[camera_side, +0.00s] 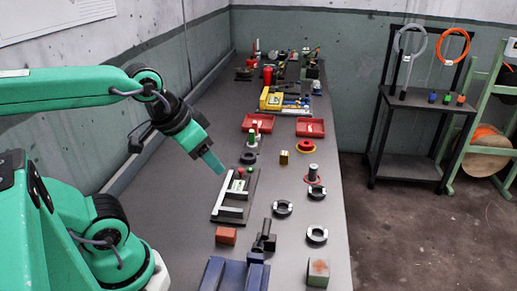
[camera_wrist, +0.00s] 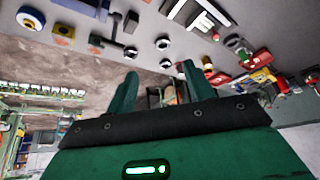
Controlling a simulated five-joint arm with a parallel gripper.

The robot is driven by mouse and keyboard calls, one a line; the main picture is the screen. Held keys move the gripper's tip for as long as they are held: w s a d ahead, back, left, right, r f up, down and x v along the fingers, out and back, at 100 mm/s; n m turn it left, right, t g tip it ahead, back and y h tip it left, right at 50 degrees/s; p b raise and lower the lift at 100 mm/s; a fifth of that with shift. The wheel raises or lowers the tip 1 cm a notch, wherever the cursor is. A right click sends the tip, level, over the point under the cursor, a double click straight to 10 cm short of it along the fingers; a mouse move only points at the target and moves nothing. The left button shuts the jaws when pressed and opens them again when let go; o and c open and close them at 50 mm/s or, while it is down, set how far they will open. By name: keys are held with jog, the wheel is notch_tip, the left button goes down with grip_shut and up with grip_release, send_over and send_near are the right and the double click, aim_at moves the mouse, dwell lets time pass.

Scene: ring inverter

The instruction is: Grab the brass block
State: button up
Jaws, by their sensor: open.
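The brass block (camera_side: 284,157) is a small yellow cube standing on the grey bench in the side view. It sits near the middle of the bench, in front of the right red tray. My gripper (camera_side: 212,162) hangs above the bench to the left of the block, tilted down and to the right, well apart from it. In the wrist view my gripper (camera_wrist: 162,82) shows two green fingers spread apart with nothing between them. I cannot pick out the brass block with certainty in the wrist view.
Dark rings (camera_side: 283,208) lie nearer. A dark plate with pale bars (camera_side: 234,197) lies below my gripper. Red trays (camera_side: 310,127) stand behind.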

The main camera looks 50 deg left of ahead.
jog(key=w+a+r+n+g, duration=0.15)
jog(key=w+r, duration=0.25)
jog(key=w, duration=0.6)
jog(key=n+g, duration=0.4)
jog(key=n, duration=0.3)
send_over(284, 153)
jog(key=f, duration=2)
jog(key=shift+d+f, duration=0.1)
jog(key=shift+d, duration=0.1)
jog(key=shift+a+f, duration=0.15)
jog(key=shift+f, duration=0.2)
jog(key=shift+f, duration=0.1)
jog(key=shift+f, duration=1.2)
jog(key=shift+f, duration=0.1)
jog(key=shift+f, duration=2.5)
